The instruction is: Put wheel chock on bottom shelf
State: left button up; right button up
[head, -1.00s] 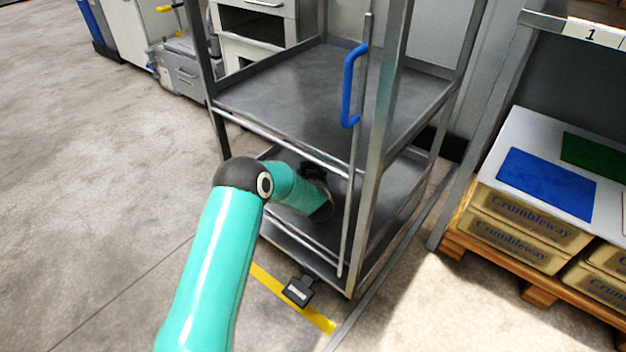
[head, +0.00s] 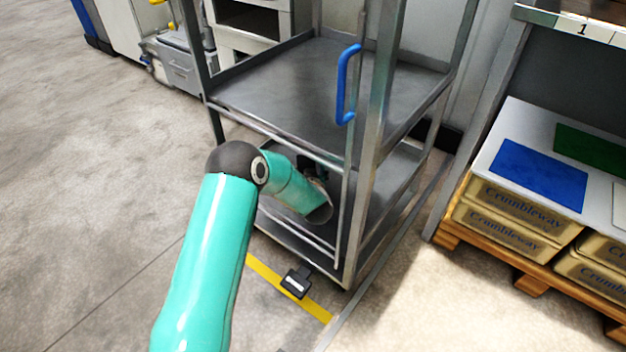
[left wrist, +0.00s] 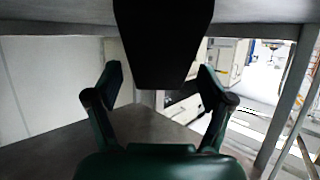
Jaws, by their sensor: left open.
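The steel rack's bottom shelf (head: 375,190) is low, beneath an upper shelf (head: 290,85). My left arm reaches into the space above the bottom shelf, and the gripper is mostly hidden in the head view. In the left wrist view my left gripper (left wrist: 160,67) is open, its two fingers spread wide above the grey shelf surface (left wrist: 150,125). A dark tapered shape (left wrist: 165,40) hangs from the top edge there; I cannot tell what it is. A small black piece with a pale label (head: 296,283) lies on the floor before the rack; I cannot tell if it is the wheel chock.
A rack post and a rod with a blue handle (head: 347,85) stand at the shelf's front right. Cardboard boxes (head: 510,220) on a wooden pallet (head: 530,285) stand to the right. Floor is open at the left. A yellow line (head: 262,268) runs along the rack's front.

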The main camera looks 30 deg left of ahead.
pick_arm(q)
jog(key=p+v, duration=0.2)
jog(key=v, duration=0.6)
dwell(0.4)
